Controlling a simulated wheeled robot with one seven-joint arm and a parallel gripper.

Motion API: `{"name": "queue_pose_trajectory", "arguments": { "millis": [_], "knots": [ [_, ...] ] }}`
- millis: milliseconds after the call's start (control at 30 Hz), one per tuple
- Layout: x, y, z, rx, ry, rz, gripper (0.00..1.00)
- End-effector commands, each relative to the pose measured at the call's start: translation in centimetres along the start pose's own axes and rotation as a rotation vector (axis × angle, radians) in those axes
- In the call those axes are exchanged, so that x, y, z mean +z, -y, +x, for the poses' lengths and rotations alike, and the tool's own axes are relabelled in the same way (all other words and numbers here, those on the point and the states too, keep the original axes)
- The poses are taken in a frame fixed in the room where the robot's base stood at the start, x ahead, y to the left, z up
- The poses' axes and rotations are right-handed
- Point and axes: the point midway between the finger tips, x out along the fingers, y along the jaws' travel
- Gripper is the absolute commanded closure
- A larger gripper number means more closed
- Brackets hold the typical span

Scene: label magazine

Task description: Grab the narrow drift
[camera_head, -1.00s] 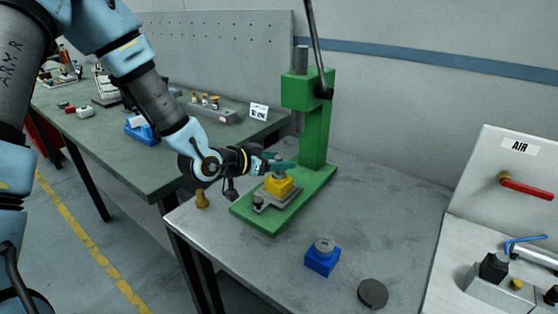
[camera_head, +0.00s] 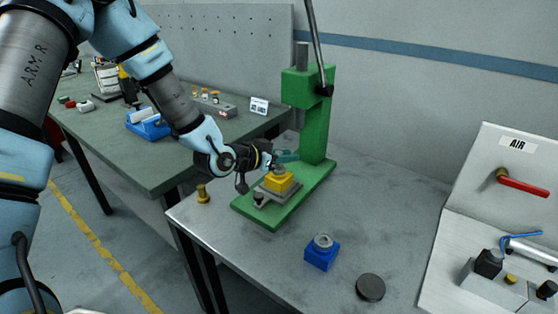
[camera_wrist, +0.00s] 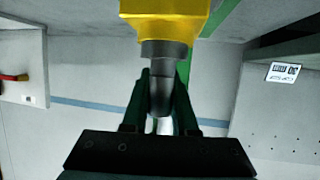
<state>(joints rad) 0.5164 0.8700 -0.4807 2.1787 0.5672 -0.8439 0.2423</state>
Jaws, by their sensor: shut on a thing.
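What looks like the narrow drift is a grey stepped metal pin (camera_wrist: 162,52) projecting from a yellow block (camera_wrist: 165,22). In the head view the yellow block (camera_head: 280,183) sits on the green press base, with the grey pin (camera_head: 280,169) on top. My gripper (camera_wrist: 163,78) is shut on the narrower part of the pin, its dark green fingers on either side. It also shows in the head view (camera_head: 285,156), just above the block. Whether the pin and block are one piece, I cannot tell.
The green press (camera_head: 312,120) with its lever rises behind my gripper. A blue block (camera_head: 321,257) with a grey top and a dark disc (camera_head: 370,287) are in front. A brass piece (camera_head: 203,194) stands near the left edge. An air panel (camera_head: 510,190) is at right.

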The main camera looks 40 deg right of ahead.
Motion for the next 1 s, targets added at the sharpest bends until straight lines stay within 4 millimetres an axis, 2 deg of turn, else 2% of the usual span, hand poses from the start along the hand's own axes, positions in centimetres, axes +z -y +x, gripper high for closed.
{"name": "queue_pose_trajectory", "arguments": {
  "millis": [67, 667, 867, 1000],
  "knots": [
    [0.0, 0.0, 0.0, 0.000, 0.000, 0.000, 1.00],
    [-0.4, 0.0, -0.1, 0.000, -0.001, 0.001, 1.00],
    [-1.9, 0.0, -0.8, -0.001, -0.003, 0.003, 1.00],
    [-4.1, 0.1, -1.6, -0.002, -0.005, 0.006, 1.00]
  ]
}}
